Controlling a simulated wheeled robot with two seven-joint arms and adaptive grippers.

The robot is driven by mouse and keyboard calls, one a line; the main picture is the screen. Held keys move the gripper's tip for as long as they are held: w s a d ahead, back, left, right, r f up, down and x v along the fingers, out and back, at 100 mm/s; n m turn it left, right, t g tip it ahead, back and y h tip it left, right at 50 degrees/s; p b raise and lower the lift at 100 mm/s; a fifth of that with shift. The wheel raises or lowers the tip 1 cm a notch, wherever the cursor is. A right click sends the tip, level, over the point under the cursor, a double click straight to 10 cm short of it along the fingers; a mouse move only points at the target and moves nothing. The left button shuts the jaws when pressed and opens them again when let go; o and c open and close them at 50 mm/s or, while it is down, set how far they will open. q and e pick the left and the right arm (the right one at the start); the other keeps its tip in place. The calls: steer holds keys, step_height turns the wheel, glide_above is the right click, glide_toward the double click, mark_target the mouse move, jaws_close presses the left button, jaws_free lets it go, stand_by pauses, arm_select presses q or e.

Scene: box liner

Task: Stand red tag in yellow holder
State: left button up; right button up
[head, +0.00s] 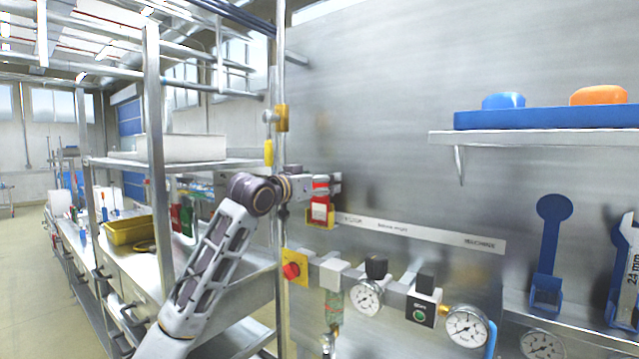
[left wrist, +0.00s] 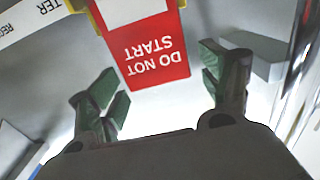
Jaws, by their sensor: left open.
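The red tag (head: 319,188) has a white lower part and stands upright in the yellow holder (head: 330,218) on the steel wall panel. In the left wrist view the tag (left wrist: 156,58) appears upside down, reading "DO NOT START". Edges of the yellow holder (left wrist: 97,17) show on both sides of its white part. My left gripper (head: 333,183) is at the tag's upper end. Its green-padded fingers (left wrist: 160,78) are spread on either side of the tag's red end, with visible gaps, and hold nothing. My right gripper is not in view.
Below the holder runs a pipe with gauges (head: 367,297), a red-knobbed yellow box (head: 294,269) and a green button box (head: 421,312). A white label strip (head: 420,232) lies right of the holder. A yellow hanging tag (head: 268,152) and vertical pipe stand close left.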

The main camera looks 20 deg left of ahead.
arm_select(q)
steer(key=v, duration=1.2)
stand_by(0.3)
stand_by(1.1)
